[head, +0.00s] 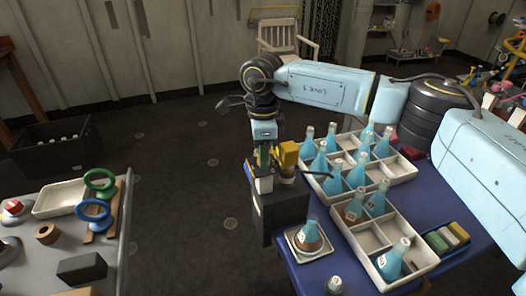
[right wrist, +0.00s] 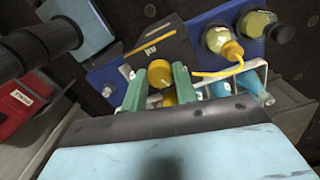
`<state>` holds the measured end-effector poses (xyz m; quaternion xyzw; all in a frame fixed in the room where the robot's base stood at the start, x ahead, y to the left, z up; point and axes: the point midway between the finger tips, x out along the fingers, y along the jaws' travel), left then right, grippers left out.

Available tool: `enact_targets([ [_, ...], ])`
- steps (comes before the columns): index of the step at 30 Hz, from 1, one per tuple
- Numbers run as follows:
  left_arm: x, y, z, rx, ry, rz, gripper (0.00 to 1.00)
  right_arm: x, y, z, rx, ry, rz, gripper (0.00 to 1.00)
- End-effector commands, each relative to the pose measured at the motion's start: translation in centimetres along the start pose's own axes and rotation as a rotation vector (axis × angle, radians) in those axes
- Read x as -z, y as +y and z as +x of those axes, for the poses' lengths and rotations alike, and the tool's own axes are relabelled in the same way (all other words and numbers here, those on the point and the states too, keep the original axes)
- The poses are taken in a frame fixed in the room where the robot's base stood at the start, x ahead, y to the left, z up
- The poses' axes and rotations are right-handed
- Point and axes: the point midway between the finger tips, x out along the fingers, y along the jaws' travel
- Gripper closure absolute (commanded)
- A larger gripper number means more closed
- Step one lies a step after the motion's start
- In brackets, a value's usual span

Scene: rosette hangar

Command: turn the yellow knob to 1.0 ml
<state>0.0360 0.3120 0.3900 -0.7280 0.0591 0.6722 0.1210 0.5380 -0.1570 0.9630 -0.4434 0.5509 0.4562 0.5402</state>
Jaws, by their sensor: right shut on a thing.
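The yellow knob (right wrist: 160,73) is between the two green fingers of my right gripper (right wrist: 158,86) in the right wrist view, and the fingers are shut on it. It sits at a dark box (right wrist: 160,48) with small white lettering; I cannot read its setting. In the head view my right gripper (head: 263,158) points down beside a yellow part (head: 288,154) above a dark block (head: 281,212) at the table's left edge. The knob's face is mostly hidden there. My left gripper is not in view.
White divided trays (head: 372,240) with several blue flasks stand on the blue table (head: 318,272), right of the dark block. A flask (head: 309,235) stands on a square pale-rimmed pad in front. A yellow tube (right wrist: 212,73) runs beside my fingers. Another table (head: 122,215) stands left.

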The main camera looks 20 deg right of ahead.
Motion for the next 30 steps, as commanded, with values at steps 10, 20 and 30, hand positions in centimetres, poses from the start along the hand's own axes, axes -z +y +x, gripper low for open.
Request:
enact_targets([
  [10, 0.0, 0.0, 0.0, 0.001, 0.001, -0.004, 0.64, 0.0, -0.1, -0.2, 0.003, -0.002, 0.002, 0.94],
  [20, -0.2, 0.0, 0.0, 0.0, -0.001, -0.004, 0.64, 0.0, 0.0, -0.1, 0.001, -0.001, 0.001, 0.5],
  [30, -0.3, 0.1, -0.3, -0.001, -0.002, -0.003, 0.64, 0.0, -0.1, -2.5, 0.004, -0.002, 0.001, 0.5],
])
